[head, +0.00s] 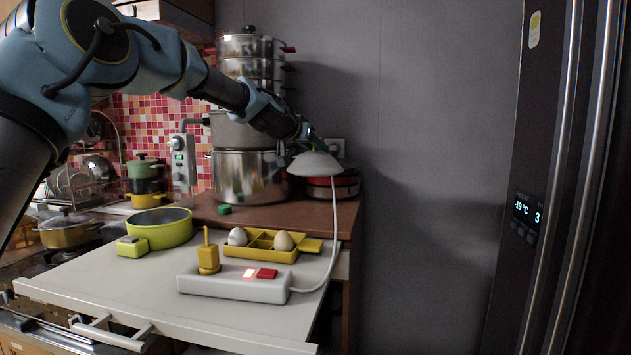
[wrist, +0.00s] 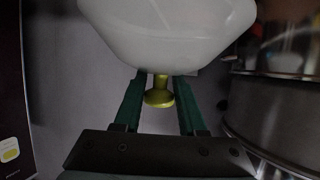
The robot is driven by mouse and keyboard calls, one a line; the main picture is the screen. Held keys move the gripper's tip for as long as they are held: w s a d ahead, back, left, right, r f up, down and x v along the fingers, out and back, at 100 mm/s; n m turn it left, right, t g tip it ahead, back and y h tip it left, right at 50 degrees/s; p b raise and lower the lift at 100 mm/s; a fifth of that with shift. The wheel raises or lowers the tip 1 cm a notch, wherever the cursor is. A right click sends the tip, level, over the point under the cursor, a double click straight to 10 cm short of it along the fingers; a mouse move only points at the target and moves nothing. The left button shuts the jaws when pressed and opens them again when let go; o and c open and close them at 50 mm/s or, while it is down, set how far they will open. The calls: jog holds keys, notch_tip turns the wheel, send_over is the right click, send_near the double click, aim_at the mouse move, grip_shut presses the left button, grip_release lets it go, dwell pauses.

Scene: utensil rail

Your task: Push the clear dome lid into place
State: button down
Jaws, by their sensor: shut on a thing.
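The dome lid (head: 315,164) is pale and translucent, and it hangs in the air above the back right of the white worktop. In the wrist view the dome (wrist: 165,28) fills the top, with its yellow-green knob (wrist: 159,94) between my fingers. My gripper (head: 307,145) is shut on this knob; its green fingers also show in the wrist view (wrist: 160,85). A yellow-green round pan (head: 161,228) stands open on the worktop, left of and below the lid. A small yellow-green block (head: 132,246) sits at its front left.
A yellow tray (head: 312,245) holds two eggs. A white power strip (head: 232,285) with a yellow plug (head: 208,256) lies in front, its cable rising at right. Steel pots (head: 248,176) stand behind, left of the lid. The worktop's front left (head: 110,295) is clear.

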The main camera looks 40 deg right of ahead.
notch_tip(320, 180, up, 16)
jog(key=shift+f, duration=0.15)
jog(key=c, duration=1)
grip_release()
grip_shut()
